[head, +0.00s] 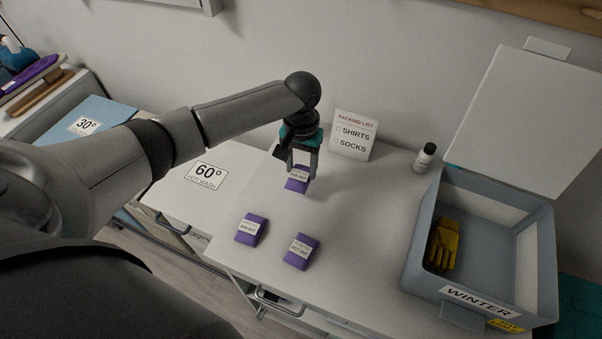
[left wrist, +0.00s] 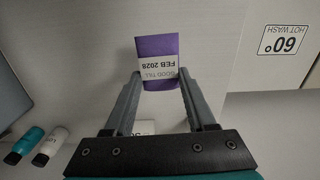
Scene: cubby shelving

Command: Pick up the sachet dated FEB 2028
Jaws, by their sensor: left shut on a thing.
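A purple sachet (head: 297,181) with a white label is at the back of the white counter, below my left gripper (head: 302,172). In the left wrist view the sachet (left wrist: 158,62) reads "GOOD TILL FEB 2028" upside down. My left gripper (left wrist: 160,82) is shut on this sachet, with a finger at each side. I cannot tell whether the sachet is lifted off the counter. Two more purple sachets lie nearer the front, one at the left (head: 250,230) and one at the right (head: 301,251); their dates are too small to read surely. My right gripper is not in view.
An open grey WINTER box (head: 419,243) with yellow gloves (head: 442,244) is at the right. A "60° HOT WASH" label (head: 206,175) is at the left. The counter's middle is clear.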

